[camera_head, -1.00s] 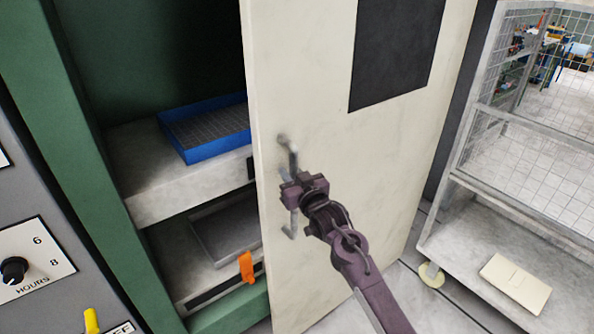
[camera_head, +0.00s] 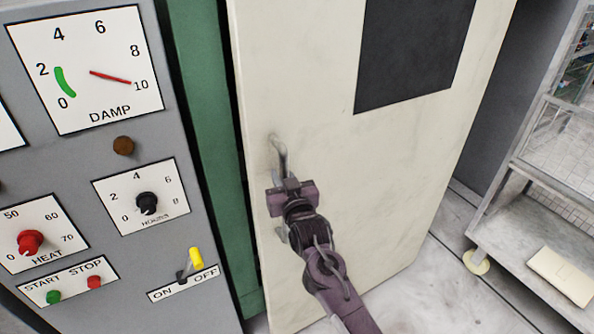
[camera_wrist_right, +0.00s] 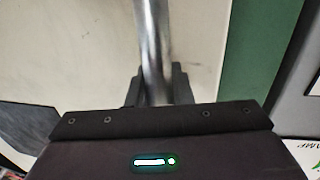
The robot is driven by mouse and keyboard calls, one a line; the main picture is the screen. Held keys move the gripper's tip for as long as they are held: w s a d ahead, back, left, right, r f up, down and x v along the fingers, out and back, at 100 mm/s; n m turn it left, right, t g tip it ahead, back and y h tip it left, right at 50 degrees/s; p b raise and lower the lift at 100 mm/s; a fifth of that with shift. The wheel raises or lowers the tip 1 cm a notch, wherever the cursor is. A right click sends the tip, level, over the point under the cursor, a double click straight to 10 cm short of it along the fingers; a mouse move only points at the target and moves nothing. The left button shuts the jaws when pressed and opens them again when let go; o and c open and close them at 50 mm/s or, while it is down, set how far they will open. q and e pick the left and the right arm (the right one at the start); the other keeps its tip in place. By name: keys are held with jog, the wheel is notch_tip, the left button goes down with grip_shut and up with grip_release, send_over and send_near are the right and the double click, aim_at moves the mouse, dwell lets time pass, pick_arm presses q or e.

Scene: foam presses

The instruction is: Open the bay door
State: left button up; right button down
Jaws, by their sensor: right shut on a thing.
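The bay door (camera_head: 330,160) is a cream panel with a dark window (camera_head: 412,50). Its left edge stands in front of the green frame (camera_head: 200,120), and no bay interior shows past it. How far it stands from the frame is hard to tell. A metal bar handle (camera_head: 280,155) is upright near that edge. In the right wrist view, the bar (camera_wrist_right: 152,45) runs between the fingers (camera_wrist_right: 158,92). My left gripper is out of view.
A grey control panel (camera_head: 100,220) with dials, knobs and a yellow-tipped switch (camera_head: 196,259) stands at the left. A mesh-sided cart (camera_head: 520,205) with a cream block (camera_head: 562,275) on its shelf is at the right. Floor (camera_head: 425,290) shows between door and cart.

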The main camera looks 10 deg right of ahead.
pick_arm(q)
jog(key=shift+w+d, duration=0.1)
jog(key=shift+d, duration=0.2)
pick_arm(e)
jog(key=shift+s+a+r, duration=0.1)
jog(key=shift+s+a, duration=0.15)
jog(key=shift+a, duration=0.55)
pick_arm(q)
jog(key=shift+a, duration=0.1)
pick_arm(e)
jog(key=c, duration=1.6)
grip_release()
jog(key=shift+c, duration=0.2)
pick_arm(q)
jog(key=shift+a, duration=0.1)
pick_arm(e)
jog(key=shift+o, duration=0.4)
jog(key=shift+a, duration=0.1)
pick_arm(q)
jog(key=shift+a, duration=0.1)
pick_arm(e)
jog(key=shift+s, duration=0.1)
